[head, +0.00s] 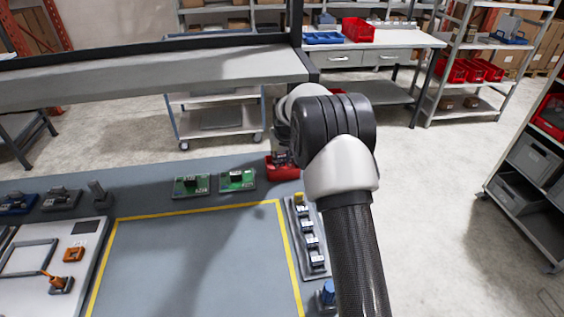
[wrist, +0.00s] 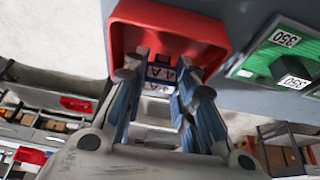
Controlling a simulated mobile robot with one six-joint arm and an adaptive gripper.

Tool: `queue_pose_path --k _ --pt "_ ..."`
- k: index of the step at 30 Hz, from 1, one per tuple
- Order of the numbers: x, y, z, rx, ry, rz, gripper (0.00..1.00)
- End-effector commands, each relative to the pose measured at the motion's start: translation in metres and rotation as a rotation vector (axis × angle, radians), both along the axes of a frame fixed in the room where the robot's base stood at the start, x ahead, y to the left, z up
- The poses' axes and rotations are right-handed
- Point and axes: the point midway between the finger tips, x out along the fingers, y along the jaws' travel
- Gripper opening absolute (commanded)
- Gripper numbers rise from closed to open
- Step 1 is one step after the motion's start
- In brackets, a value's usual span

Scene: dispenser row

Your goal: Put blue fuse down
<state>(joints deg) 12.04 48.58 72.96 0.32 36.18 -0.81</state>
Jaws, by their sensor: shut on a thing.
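The blue fuse (wrist: 161,73) shows between my fingertips in the wrist view, with a white and dark blue face and a label that seems to read "4 A". My gripper (wrist: 162,63) is shut on it, and its fingers reach into the mouth of a red bin (wrist: 213,40). I cannot tell whether the fuse touches the bin floor. In the head view the red bin (head: 283,172) stands at the back edge of the bench, and my arm hides most of the gripper and the fuse.
Two green boards (head: 238,180) lie left of the bin. A grey rack (head: 312,250) with several small modules runs along the bench's right side, with a blue item (head: 328,290) near its front end. The yellow-outlined area (head: 200,260) is clear. A white panel (head: 60,270) lies at left.

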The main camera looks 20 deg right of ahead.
Motion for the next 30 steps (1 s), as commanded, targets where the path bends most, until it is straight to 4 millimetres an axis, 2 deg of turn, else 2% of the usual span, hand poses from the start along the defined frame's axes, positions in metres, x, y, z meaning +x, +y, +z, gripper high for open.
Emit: queue_pose_path --k 1,3,16,17,18,26,30 --pt "-0.0008 0.0004 -0.0111 0.0 0.001 0.0 0.13" --pt "-0.0009 0.0004 -0.0161 0.0 -0.001 0.0 0.13" --pt "-0.0007 0.0003 -0.0199 0.0 -0.004 0.0 0.13" --pt "-0.0006 0.0003 -0.0201 0.0 -0.004 0.0 0.26" --pt "-0.0005 0.0003 -0.0195 0.0 -0.004 0.0 0.29" --pt "-0.0006 0.0003 -0.0193 0.0 -0.004 0.0 0.45" --pt "-0.0006 0.0003 -0.0193 0.0 -0.004 0.0 0.45"
